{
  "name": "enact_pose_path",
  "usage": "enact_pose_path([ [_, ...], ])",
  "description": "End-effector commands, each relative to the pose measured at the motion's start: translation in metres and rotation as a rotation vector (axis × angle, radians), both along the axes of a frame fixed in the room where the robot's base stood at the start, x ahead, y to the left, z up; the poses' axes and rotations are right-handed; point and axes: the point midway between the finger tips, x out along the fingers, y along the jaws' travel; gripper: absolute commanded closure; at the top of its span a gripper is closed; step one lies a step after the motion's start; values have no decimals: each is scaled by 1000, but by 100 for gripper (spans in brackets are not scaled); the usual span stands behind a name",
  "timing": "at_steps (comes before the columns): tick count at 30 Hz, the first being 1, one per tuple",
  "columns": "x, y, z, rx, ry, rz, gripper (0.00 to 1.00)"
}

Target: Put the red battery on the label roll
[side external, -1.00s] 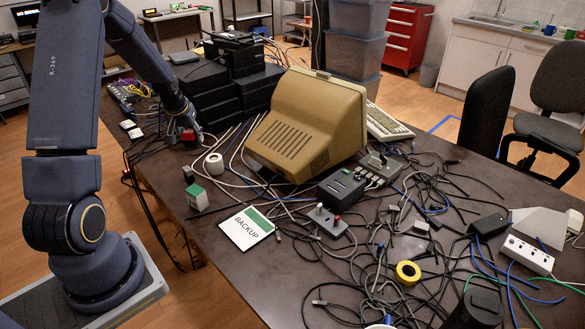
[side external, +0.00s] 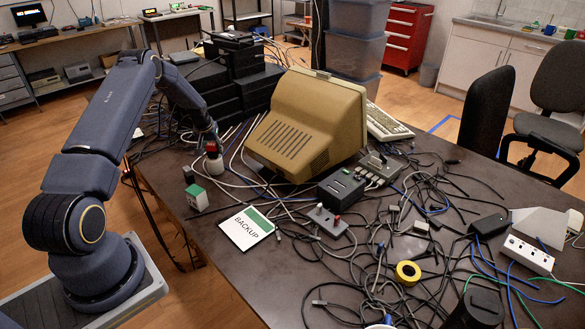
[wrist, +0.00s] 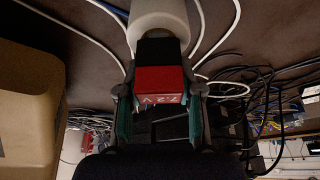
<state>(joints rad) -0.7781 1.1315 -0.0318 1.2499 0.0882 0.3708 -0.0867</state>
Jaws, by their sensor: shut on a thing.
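My gripper (side external: 211,143) is shut on the red battery (side external: 212,148), with its fingers on either side. In the wrist view the battery (wrist: 159,78) shows a red face marked "7.2 V" and a black end between the fingers (wrist: 160,95). The white label roll (side external: 214,166) lies on the table directly below the battery in the side view. In the wrist view the roll (wrist: 158,14) is just beyond the battery's black end. I cannot tell whether the battery touches the roll. The gripper hides part of the battery.
A green-and-white block (side external: 197,198) and a small dark block (side external: 188,175) stand in front of the roll. The beige monitor (side external: 308,125) is close on the right, and black boxes (side external: 225,95) are stacked behind. Cables surround the roll. A BACKUP card (side external: 246,229) lies nearer the front.

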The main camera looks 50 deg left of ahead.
Motion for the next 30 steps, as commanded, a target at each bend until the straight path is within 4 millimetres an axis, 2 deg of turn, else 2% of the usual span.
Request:
enact_pose_path([
  [10, 0, 0, -3, 1, -1, 0, 100],
  [11, 0, 0, -2, 1, -1, 0, 61],
  [17, 0, 0, -2, 1, -1, 0, 40],
  [26, 0, 0, -1, 1, -1, 0, 39],
  [30, -1, -1, 10, 4, -4, 0, 39],
])
